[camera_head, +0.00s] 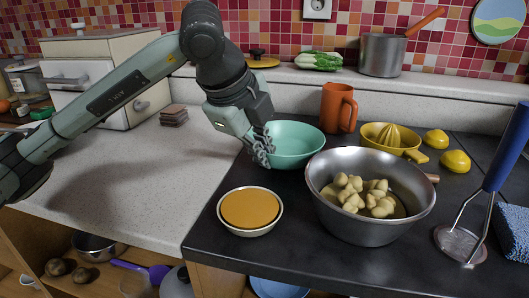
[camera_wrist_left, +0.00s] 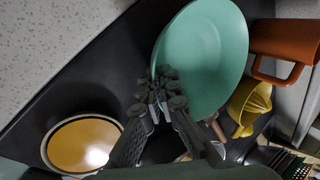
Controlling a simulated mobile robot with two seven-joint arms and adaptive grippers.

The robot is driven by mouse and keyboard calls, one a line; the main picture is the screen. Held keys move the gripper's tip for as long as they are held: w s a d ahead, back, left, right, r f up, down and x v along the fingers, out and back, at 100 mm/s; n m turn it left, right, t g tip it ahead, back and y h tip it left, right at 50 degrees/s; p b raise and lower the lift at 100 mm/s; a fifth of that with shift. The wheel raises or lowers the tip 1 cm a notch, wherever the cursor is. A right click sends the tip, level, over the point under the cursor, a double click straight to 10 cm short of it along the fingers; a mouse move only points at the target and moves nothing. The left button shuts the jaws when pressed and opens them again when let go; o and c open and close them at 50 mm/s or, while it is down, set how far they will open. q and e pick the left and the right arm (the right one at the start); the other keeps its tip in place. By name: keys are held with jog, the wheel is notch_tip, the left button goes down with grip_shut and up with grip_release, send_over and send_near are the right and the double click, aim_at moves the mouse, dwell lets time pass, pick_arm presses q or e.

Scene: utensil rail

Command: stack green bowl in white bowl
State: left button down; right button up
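The green bowl (camera_head: 300,142) stands on the dark counter behind the large metal bowl, and it fills the upper middle of the left wrist view (camera_wrist_left: 205,55). The white bowl (camera_head: 249,233), with an orange-yellow inside, stands nearer the front edge, left of the metal bowl; it also shows in the left wrist view (camera_wrist_left: 46,150). My left gripper (camera_head: 264,150) points down at the green bowl's left rim. Its fingertips (camera_wrist_left: 162,92) are close together and overlap the rim; I cannot tell whether the rim is pinched between them. My right gripper is not in view.
A metal bowl of potato-like lumps (camera_head: 329,200) stands right of the white bowl. An orange mug (camera_head: 335,108), a yellow juicer (camera_head: 377,133) and lemons (camera_head: 455,161) are behind. A masher (camera_head: 497,150) is at the right. The pale counter at left (camera_head: 150,190) is mostly clear.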

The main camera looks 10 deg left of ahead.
pick_arm(q)
jog(key=c, duration=1.7)
grip_release()
jog(key=shift+r, duration=0.1)
